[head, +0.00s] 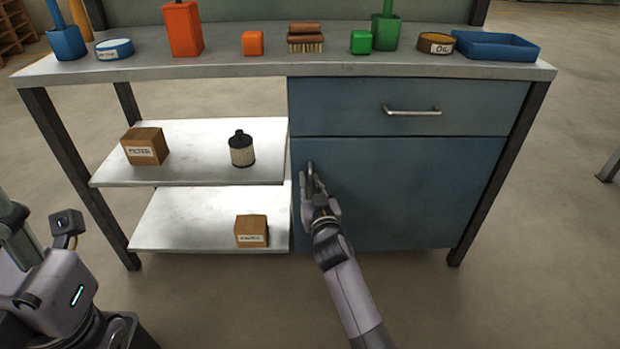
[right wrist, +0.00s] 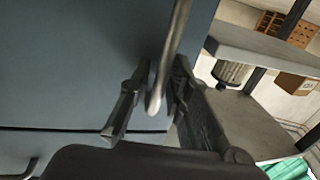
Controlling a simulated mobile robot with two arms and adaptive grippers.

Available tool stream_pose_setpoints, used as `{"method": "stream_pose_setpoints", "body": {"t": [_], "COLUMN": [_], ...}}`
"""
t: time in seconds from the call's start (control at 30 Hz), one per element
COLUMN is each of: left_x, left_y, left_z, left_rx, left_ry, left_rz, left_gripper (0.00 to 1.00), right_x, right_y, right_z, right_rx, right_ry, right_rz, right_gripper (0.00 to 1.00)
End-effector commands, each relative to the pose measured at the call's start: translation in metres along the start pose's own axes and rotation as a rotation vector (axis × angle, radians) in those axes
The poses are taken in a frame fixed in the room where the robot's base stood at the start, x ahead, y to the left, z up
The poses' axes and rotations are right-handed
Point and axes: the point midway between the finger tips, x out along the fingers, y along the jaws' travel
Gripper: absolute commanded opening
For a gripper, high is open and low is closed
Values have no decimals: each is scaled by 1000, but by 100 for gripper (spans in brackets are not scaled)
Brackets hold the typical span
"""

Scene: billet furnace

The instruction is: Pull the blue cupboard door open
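The blue cupboard door (head: 410,195) is below the drawer on the right side of the bench. It looks closed, flush with the front. Its upright metal handle is near the door's left edge, and in the right wrist view the handle (right wrist: 176,40) runs down between my fingers. My right gripper (head: 312,182) is at this handle, one finger on each side. The handle is partly hidden in the head view. My left gripper does not show clearly; only part of my left arm is at the lower left.
Above the door is a blue drawer (head: 410,105) with a horizontal handle (head: 412,111). Open shelves (head: 200,170) to the left hold boxes and a filter. The bench top (head: 330,65) carries several items. The floor in front of the door (head: 480,300) is clear.

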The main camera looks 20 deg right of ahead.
Motion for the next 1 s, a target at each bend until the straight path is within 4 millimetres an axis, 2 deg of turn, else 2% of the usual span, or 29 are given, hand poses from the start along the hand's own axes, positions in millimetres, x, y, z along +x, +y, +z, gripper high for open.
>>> {"method": "stream_pose_setpoints", "body": {"t": [0.27, 0.53, 1.0], "left_x": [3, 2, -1], "left_y": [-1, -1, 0], "left_z": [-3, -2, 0], "left_rx": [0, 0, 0], "left_ry": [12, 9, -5], "left_rz": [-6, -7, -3], "left_gripper": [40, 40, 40], "right_x": [0, 0, 0], "right_y": [0, 0, 0], "right_z": [0, 0, 0], "right_rx": [1, 1, 0], "right_ry": [0, 0, 0], "right_rz": [0, 0, 0], "right_gripper": [18, 0, 0]}}
